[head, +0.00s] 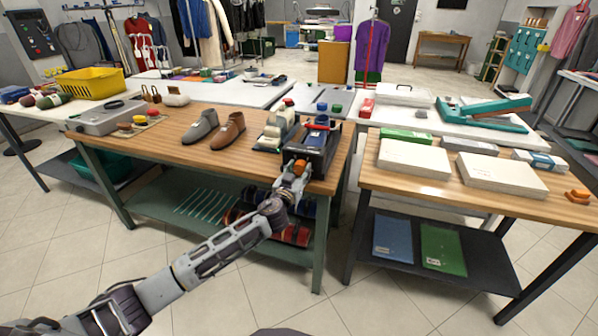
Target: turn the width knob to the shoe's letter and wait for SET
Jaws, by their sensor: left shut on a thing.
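A black machine (317,142) with a red part on top stands at the right end of the wooden worktable. My left gripper (297,168) is at the machine's front face, shut on what appears to be the width knob. The knob itself is hidden behind the fingers. No letter marks or SET sign can be read at this size. A grey shoe (201,128) and a brown shoe (228,131) stand side by side on the table, left of the machine. My right gripper is out of view.
A white and green item (278,128) stands close left of the machine. The wooden worktable (165,150) has bare room at its front left. A grey box (105,117) sits at its left end. White boxes (414,158) lie on the right table, across a narrow gap.

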